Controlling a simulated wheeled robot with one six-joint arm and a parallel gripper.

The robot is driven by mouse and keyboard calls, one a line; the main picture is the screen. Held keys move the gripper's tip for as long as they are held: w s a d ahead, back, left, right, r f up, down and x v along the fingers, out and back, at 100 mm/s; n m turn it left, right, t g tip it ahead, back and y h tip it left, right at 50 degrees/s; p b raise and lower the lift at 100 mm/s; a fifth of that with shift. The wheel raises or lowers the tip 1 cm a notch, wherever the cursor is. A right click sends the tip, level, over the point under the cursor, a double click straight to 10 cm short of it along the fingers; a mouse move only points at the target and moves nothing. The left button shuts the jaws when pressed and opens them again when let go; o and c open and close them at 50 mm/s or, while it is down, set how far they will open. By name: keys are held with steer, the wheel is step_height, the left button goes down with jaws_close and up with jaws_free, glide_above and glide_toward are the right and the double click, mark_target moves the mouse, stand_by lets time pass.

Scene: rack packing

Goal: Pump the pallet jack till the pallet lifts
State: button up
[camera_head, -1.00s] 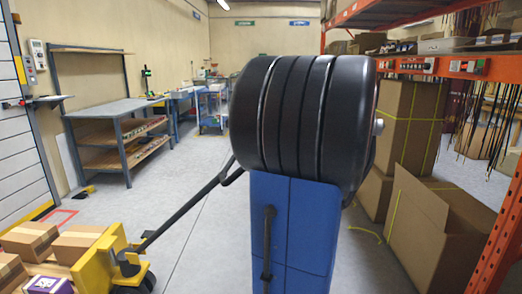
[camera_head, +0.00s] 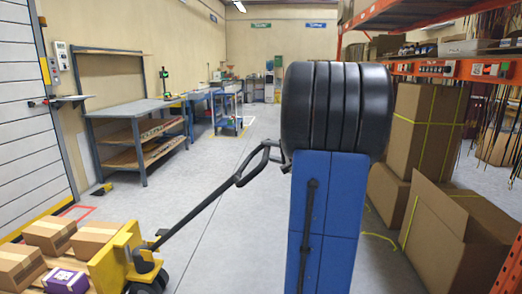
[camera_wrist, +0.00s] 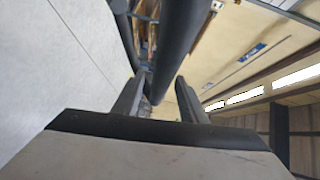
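The yellow pallet jack (camera_head: 122,258) stands at the lower left in the head view, with its black handle (camera_head: 205,208) slanting up and right to a loop (camera_head: 258,163) beside my arm. The loop's right end is hidden behind my arm. Cardboard boxes and a purple box (camera_head: 65,281) sit by the jack; the pallet under them is mostly cut off, so its height cannot be told. In the wrist view my gripper (camera_wrist: 161,76) has its fingers apart. A thick dark bar (camera_wrist: 182,38), apparently part of the handle, runs between or just beyond the fingertips; contact is unclear.
An orange rack (camera_head: 440,68) with large cartons (camera_head: 425,130) stands close on the right. A workbench (camera_head: 135,108) and a blue cart (camera_head: 228,108) stand at the back left. The grey floor (camera_head: 235,225) between jack and my arm is clear.

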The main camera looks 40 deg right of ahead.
steer(key=shift+w+d+f, duration=0.1)
steer(key=shift+w+f, duration=0.05)
steer(key=shift+w, duration=1.05)
steer(key=shift+w+d+f, duration=0.1)
steer(key=shift+w, duration=1.1)
steer(key=shift+c, duration=0.6)
jaws_close()
